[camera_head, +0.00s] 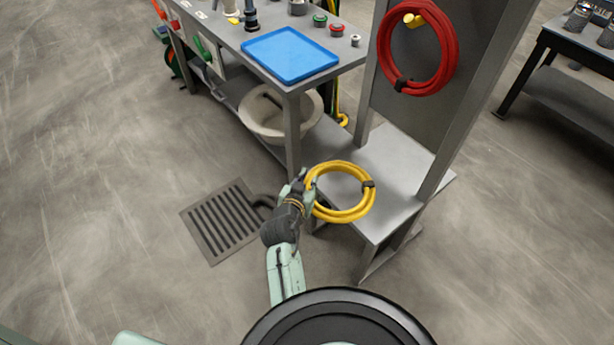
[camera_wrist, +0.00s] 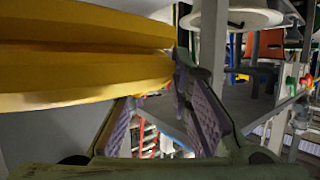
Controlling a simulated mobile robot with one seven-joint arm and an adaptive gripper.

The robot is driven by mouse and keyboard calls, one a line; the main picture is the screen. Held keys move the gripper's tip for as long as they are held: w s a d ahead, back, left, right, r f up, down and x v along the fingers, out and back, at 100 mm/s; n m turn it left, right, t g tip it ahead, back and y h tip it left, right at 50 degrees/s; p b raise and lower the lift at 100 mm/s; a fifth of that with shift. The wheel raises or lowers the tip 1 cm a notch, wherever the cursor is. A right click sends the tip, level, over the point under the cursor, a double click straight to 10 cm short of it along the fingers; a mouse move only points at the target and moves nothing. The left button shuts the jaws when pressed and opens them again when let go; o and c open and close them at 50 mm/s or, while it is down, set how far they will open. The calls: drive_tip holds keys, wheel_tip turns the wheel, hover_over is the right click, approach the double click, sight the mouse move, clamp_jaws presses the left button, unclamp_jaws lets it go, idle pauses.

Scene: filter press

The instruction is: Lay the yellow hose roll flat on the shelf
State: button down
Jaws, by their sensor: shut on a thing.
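The yellow hose roll (camera_head: 343,215) is a coiled ring with a dark strap on its right side. My gripper (camera_head: 307,186) is shut on the roll's left side. The roll looks about level and overlaps the front left part of the grey shelf (camera_head: 402,158), low on the stand. I cannot tell whether it touches the shelf or hangs just above it. In the wrist view the roll (camera_wrist: 80,58) fills the upper left, with its near coils edge-on, and my gripper's fingers (camera_wrist: 165,110) show below and right of it.
A red hose roll (camera_head: 382,45) hangs on the stand's upright panel above the shelf. A workbench with a blue tray (camera_head: 290,55) stands behind left, with a pale basin (camera_head: 262,122) under it. A floor grate (camera_head: 222,222) lies left. The shelf's back right part is bare.

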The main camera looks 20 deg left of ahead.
sight(336, 169)
drive_tip(key=w+d, duration=0.2)
drive_tip(key=w, duration=0.1)
drive_tip(key=w+d+f, duration=0.1)
drive_tip(key=w+d, duration=0.1)
drive_tip(key=w, duration=0.1)
drive_tip(key=w+d+f, duration=0.1)
drive_tip(key=w+d, duration=0.1)
drive_tip(key=w, duration=0.1)
drive_tip(key=shift+d+f+p, duration=0.25)
drive_tip(key=shift+d+p, duration=0.05)
wheel_tip(336, 169, down, 3)
drive_tip(key=shift+s+a+r+b, duration=0.1)
drive_tip(key=shift+s+r+b, duration=0.05)
drive_tip(key=shift+b, duration=1.1)
drive_tip(key=shift+f+b, duration=0.65)
drive_tip(key=c, duration=1.4)
unclamp_jaws()
drive_tip(key=shift+f, duration=0.1)
